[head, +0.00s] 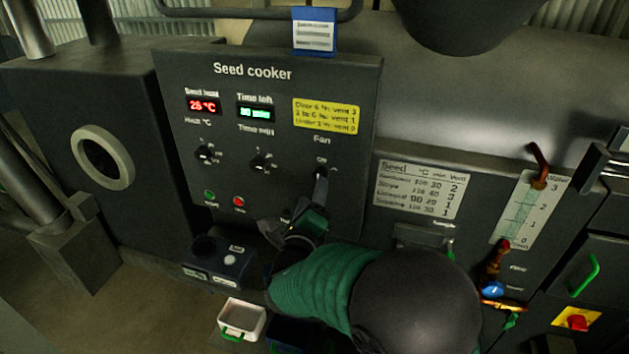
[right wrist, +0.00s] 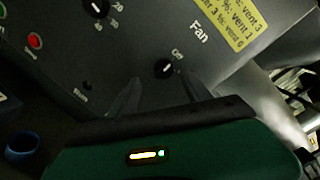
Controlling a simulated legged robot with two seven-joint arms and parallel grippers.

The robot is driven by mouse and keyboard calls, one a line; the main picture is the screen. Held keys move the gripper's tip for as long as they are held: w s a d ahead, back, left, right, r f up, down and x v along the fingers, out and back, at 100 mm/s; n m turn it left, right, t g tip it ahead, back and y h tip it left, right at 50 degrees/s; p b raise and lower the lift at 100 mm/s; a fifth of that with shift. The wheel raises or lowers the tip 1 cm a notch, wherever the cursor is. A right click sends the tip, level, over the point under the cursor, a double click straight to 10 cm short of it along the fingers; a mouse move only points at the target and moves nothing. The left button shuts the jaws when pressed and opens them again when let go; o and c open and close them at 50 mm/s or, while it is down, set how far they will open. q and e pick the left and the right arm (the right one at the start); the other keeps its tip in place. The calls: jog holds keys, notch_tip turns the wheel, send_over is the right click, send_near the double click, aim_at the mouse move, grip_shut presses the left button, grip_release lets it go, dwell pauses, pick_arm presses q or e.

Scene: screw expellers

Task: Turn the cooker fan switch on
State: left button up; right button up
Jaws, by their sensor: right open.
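The seed cooker panel (head: 260,95) is dark grey and stands upright. Its fan switch is a small black round knob with a white pointer mark, under the word "Fan" in the right wrist view (right wrist: 165,68). My left gripper is not in view.
Two similar knobs, heat (head: 204,154) and time (head: 258,164), sit left of the fan. A green button (head: 209,195) and red button (head: 239,201) are below. A white tray (head: 242,319) stands low. Levers (head: 540,165) and a gauge are at right.

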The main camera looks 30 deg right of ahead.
jog(key=x, duration=0.5)
jog(key=shift+d, duration=0.5)
jog(key=shift+a+r, duration=0.1)
jog(key=shift+a, duration=0.05)
jog(key=c, duration=0.5)
grip_shut()
